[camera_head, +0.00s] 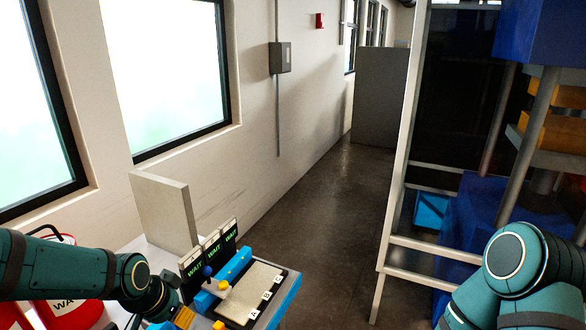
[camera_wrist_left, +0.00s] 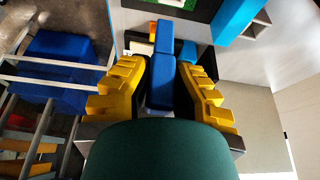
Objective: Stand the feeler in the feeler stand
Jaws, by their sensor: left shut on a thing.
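My left gripper (camera_head: 200,320) is at the bottom edge of the head view, at the near left side of the workstation. In the left wrist view its yellow fingers (camera_wrist_left: 160,70) are shut on a blue piece, which I take to be the feeler (camera_wrist_left: 161,88). The held piece points away from the palm, and its far end lies over the workstation in that view. I cannot tell which part is the feeler stand. My right gripper is out of view.
A pale tray (camera_head: 250,291) marked A and B lies on the workstation. Three panels reading WAIT (camera_head: 213,250) stand behind it, with an upright grey board (camera_head: 165,212) farther back. Red containers (camera_head: 70,312) stand at left. A pale frame (camera_head: 399,160) rises at right; the floor between is clear.

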